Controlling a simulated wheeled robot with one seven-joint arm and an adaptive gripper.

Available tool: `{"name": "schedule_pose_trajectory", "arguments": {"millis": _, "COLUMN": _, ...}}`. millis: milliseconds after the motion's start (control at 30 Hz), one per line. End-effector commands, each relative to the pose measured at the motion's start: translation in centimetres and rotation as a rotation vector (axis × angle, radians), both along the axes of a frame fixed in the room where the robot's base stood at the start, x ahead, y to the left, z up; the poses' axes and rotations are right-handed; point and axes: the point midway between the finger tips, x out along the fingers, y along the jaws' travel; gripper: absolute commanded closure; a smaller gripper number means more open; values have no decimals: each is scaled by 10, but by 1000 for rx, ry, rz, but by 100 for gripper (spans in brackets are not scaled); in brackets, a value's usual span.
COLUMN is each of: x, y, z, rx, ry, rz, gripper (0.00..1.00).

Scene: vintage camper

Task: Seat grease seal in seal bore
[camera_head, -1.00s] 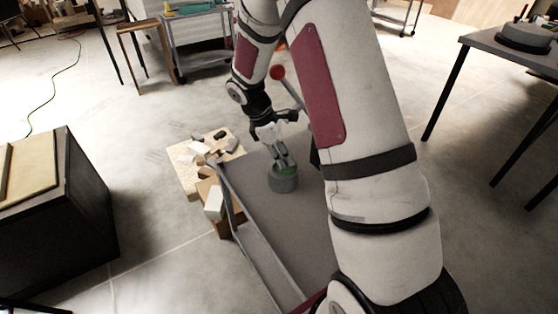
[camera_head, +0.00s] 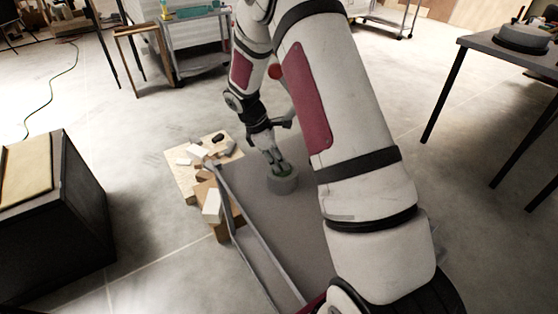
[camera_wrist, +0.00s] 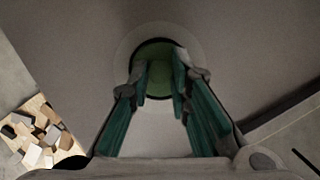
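The grease seal (camera_wrist: 155,54) is a green disc at the fingertips of my gripper (camera_wrist: 160,77), in the wrist view. The fingers are apart, one at each side of the disc, and look closed on it. The seal bore (camera_wrist: 163,40) is the dark round opening of a light grey ring. How deep the seal sits is hard to tell. In the head view, my gripper (camera_head: 279,166) points down at the grey cylindrical housing (camera_head: 283,186), with a little green showing at its top.
The housing stands on a grey tabletop (camera_head: 300,232) with a raised rail at its left. A wooden board (camera_head: 180,176) with several loose blocks lies left of it. A dark cabinet (camera_head: 85,200) stands far left, a dark table (camera_head: 510,58) at right.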

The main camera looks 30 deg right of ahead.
Motion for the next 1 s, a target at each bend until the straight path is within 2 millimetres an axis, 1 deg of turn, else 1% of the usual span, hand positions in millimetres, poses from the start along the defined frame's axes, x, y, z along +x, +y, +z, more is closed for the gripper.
{"name": "schedule_pose_trajectory", "arguments": {"millis": 33, "x": 0, "y": 0, "z": 0, "rx": 0, "ry": 1, "rz": 0, "gripper": 67}}
{"name": "schedule_pose_trajectory", "arguments": {"millis": 67, "x": 0, "y": 0, "z": 0, "rx": 0, "ry": 1, "rz": 0, "gripper": 63}}
{"name": "schedule_pose_trajectory", "arguments": {"millis": 333, "x": 0, "y": 0, "z": 0, "rx": 0, "ry": 1, "rz": 0, "gripper": 63}}
{"name": "schedule_pose_trajectory", "arguments": {"millis": 467, "x": 0, "y": 1, "z": 6, "rx": 0, "ry": -1, "rz": 0, "gripper": 63}}
{"name": "schedule_pose_trajectory", "arguments": {"millis": 567, "x": 3, "y": 5, "z": 17, "rx": 0, "ry": -2, "rz": 2, "gripper": 63}}
{"name": "schedule_pose_trajectory", "arguments": {"millis": 800, "x": 13, "y": 21, "z": 63, "rx": 0, "ry": -4, "rz": 2, "gripper": 63}}
{"name": "schedule_pose_trajectory", "arguments": {"millis": 1000, "x": 20, "y": 33, "z": 96, "rx": 0, "ry": -2, "rz": 2, "gripper": 63}}
